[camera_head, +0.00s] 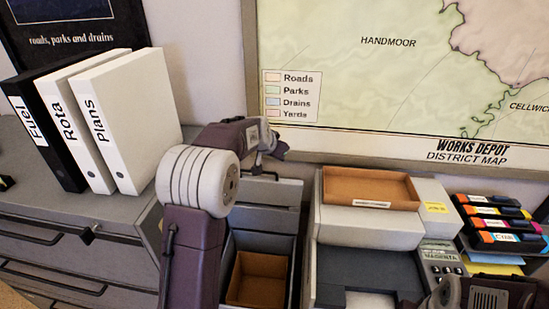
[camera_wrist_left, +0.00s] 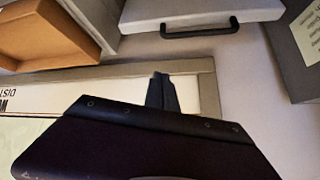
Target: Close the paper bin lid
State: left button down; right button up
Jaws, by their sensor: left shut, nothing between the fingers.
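The paper bin (camera_head: 290,245) is a grey box at the bottom centre of the head view, between the drawer cabinet and the printer. Its lid (camera_head: 283,192) stands raised at the back, near the wall, so the bin is open. The lid also shows at the top of the wrist view (camera_wrist_left: 150,12), with a black bar handle (camera_wrist_left: 200,30) along its edge. My left gripper (camera_head: 262,168) is above the raised lid, close to the wall. Its fingers (camera_wrist_left: 162,92) are together and empty, apart from the handle. My left arm hides the bin's left side.
A brown tray (camera_head: 258,278) lies inside the bin. The printer (camera_head: 365,230) with another brown tray (camera_head: 370,188) stands close on the right, beside coloured cartridges (camera_head: 495,225). Binders (camera_head: 130,120) stand on the cabinet (camera_head: 80,215) at left. The map board (camera_head: 400,70) hangs behind.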

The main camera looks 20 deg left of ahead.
pick_arm(q)
jog(key=w+f+p, duration=0.1)
jog(key=f, duration=0.2)
jog(key=w+f+p, duration=0.1)
jog(key=w+f, duration=0.1)
jog(key=f, duration=0.1)
jog(key=w+f, duration=0.1)
jog(key=f, duration=0.2)
jog(key=shift+w+a+f+p, duration=0.2)
jog(key=shift+w+a+p, duration=0.1)
jog(key=shift+a+p, duration=0.1)
jog(key=shift+s, duration=0.4)
